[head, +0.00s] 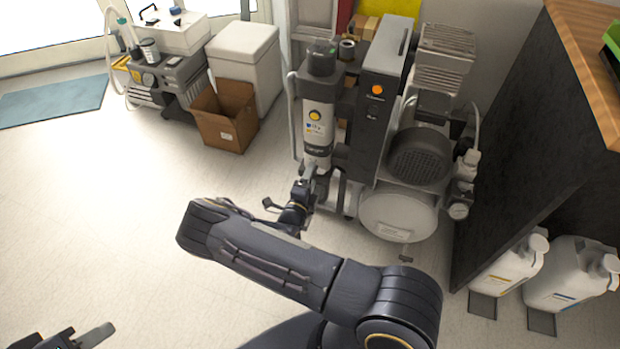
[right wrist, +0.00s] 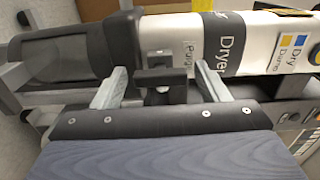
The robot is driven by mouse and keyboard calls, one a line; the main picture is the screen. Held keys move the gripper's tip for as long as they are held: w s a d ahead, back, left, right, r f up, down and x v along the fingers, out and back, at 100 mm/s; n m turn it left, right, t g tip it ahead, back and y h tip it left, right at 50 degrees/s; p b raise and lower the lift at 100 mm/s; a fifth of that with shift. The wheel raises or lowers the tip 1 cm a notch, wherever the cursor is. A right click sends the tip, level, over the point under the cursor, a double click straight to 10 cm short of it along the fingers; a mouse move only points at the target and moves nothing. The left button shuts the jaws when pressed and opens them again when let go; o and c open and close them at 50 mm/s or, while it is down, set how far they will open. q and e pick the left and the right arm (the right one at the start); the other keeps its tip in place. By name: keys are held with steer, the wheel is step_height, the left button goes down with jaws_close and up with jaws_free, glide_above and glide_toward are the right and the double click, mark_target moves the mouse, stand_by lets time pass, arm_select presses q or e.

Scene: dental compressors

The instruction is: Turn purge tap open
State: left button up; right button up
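The white dryer column (head: 318,128) stands upright on the left side of the compressor unit. My right gripper (head: 309,172) is at its lower end. In the right wrist view, the black purge tap (right wrist: 161,78) sits beside a label reading "Purge" (right wrist: 187,52). The right gripper's two grey fingers (right wrist: 162,86) stand apart on either side of the tap handle, with gaps visible on both sides. In the head view the tap is too small and covered to make out. My left gripper (head: 88,338) is at the bottom left corner, partly cut off, away from the compressor.
The compressor tank (head: 398,213) and pressure gauge (head: 458,211) are right of my right gripper. White canisters (head: 507,265) stand under the counter (head: 582,60). A cardboard box (head: 226,117) is behind left. The floor to the left is clear.

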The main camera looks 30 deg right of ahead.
steer(key=p+v, duration=0.1)
steer(key=v, duration=0.7)
steer(key=shift+p, duration=0.3)
stand_by(0.3)
